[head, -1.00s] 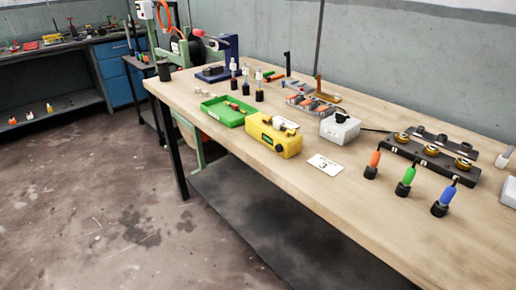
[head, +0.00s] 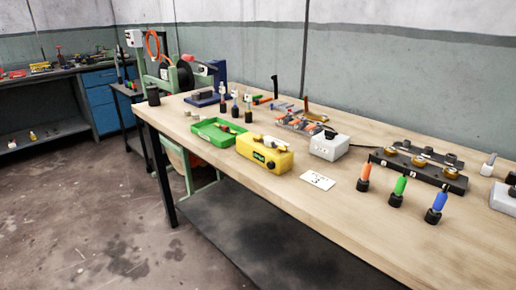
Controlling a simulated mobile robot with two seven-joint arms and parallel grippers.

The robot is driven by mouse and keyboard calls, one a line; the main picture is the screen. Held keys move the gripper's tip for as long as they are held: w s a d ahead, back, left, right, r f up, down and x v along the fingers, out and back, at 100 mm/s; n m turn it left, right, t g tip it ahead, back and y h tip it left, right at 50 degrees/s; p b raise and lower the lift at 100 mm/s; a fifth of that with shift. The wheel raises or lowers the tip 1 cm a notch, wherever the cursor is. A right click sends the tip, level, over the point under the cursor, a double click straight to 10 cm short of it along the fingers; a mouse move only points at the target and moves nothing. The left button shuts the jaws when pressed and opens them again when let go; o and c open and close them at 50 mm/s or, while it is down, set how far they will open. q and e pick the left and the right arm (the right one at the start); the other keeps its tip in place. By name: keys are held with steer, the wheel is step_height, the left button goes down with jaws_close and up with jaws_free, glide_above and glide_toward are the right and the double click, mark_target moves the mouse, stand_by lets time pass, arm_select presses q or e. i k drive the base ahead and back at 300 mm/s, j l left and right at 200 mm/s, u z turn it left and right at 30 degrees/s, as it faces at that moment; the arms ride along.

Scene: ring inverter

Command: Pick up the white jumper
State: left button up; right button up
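I cannot tell for certain which thing is the white jumper. A small white-topped piece (head: 488,164) stands at the far right of the wooden table (head: 330,215), beside a black terminal block (head: 420,168). Another small white piece (head: 277,142) shows at the back of the yellow box (head: 264,155). Small pale bits (head: 192,113) lie behind the green tray (head: 212,133). Neither of my grippers is in the head view.
Orange (head: 365,173), green (head: 400,186) and blue (head: 439,201) handled tools stand upright near the front edge at right. A white box (head: 329,147) and a card (head: 318,180) are mid-table. The front left floor is clear.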

mark_target(269, 143)
steer(key=i+u, duration=0.25)
steer(key=i, duration=0.2)
steer(key=i+l+u, duration=0.1)
steer(key=i+u, duration=0.15)
steer(key=i, duration=0.2)
steer(key=i+l+u, duration=0.25)
steer(key=i, duration=0.2)
